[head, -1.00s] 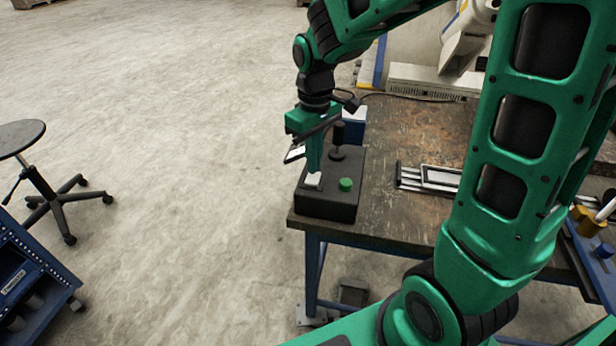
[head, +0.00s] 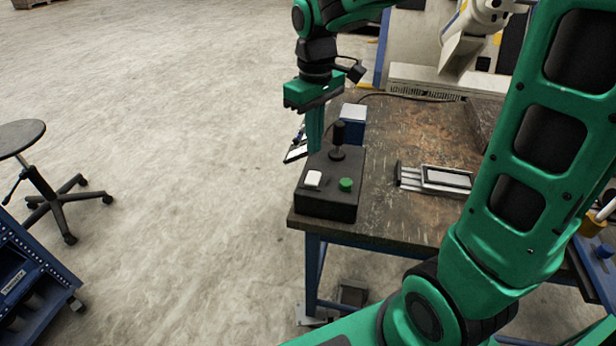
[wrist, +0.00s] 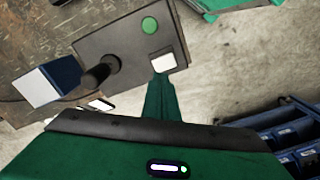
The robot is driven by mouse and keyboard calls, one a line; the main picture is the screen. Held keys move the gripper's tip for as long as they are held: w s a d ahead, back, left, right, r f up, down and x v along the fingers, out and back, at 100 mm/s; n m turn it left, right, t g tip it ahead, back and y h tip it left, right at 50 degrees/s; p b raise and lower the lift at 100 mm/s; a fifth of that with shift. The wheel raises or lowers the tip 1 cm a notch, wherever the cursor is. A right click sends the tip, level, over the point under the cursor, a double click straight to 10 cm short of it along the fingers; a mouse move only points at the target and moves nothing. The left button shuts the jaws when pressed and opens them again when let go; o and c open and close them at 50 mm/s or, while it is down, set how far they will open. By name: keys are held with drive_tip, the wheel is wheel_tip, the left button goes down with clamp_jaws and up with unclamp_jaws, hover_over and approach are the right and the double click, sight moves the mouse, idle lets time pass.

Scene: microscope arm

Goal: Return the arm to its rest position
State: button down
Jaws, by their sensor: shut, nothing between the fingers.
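My gripper (head: 315,142) is green and hangs pointing down above the far left part of a dark control box, shut and empty. In the wrist view my gripper's shut fingers (wrist: 162,82) point at the white button, and I cannot tell the gap there. The control box (head: 325,207) sits at the table's near left corner. It carries a white square button (head: 313,178), a green round button (head: 346,184) and a black joystick (head: 338,140). The white button (wrist: 162,63) and the joystick (wrist: 100,73) also show in the wrist view.
A worn table (head: 405,215) holds a blue and white box (head: 353,121) behind the joystick and a metal-framed plate (head: 445,178). A white machine (head: 470,35) stands at the back. A stool (head: 40,175) and a blue cart (head: 30,275) are at left. The floor between is clear.

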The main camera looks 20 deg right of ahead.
drive_tip(key=shift+d, duration=0.1)
idle(0.3)
drive_tip(key=s+d+f+m, duration=0.1)
drive_tip(key=s+d+m, duration=0.4)
drive_tip(key=s+d, duration=0.3)
drive_tip(key=s+d+f+m, duration=0.1)
drive_tip(key=s+d+m, duration=0.5)
drive_tip(key=s, duration=0.9)
drive_tip(key=shift+s+d, duration=0.25)
drive_tip(key=shift+d, duration=1)
